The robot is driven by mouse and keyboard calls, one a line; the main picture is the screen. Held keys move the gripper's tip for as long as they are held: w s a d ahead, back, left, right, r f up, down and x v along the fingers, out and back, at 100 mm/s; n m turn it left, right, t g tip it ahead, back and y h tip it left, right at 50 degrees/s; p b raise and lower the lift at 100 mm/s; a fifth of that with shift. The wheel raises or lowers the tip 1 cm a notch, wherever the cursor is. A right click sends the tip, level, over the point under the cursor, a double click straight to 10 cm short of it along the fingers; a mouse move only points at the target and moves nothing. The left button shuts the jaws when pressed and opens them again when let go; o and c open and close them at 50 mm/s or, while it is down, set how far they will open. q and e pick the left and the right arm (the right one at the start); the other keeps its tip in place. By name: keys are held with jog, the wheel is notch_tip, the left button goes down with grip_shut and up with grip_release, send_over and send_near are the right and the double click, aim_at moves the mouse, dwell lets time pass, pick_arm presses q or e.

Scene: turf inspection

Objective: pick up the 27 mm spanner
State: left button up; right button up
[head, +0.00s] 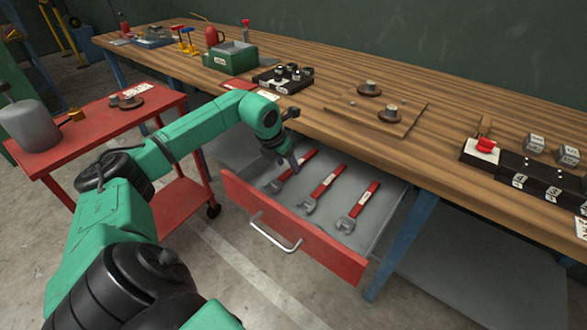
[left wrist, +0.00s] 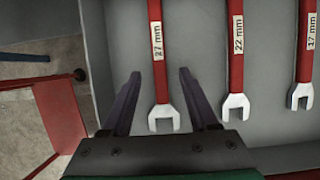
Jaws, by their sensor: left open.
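The 27 mm spanner (left wrist: 157,70) has a red handle with a white label and a grey open jaw. It lies in the open drawer, leftmost of three. In the head view it (head: 298,169) lies beside my left gripper (head: 287,160), which hides part of it. In the left wrist view my left gripper (left wrist: 160,85) is open, with one finger on each side of the spanner near its jaw end. The fingers look apart from it; the height gap is unclear. My right gripper is not in view.
The 22 mm spanner (left wrist: 236,60) and the 17 mm spanner (left wrist: 304,50) lie to the right in the drawer. The red drawer front (head: 335,255) has a handle (head: 275,234). The wooden bench (head: 340,130) overhangs the drawer's back. A red trolley (head: 85,135) stands left.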

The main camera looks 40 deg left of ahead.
pick_arm(q)
jog(key=shift+x, duration=1.15)
grip_shut()
jog(key=shift+r, duration=0.1)
jog(key=shift+r, duration=0.1)
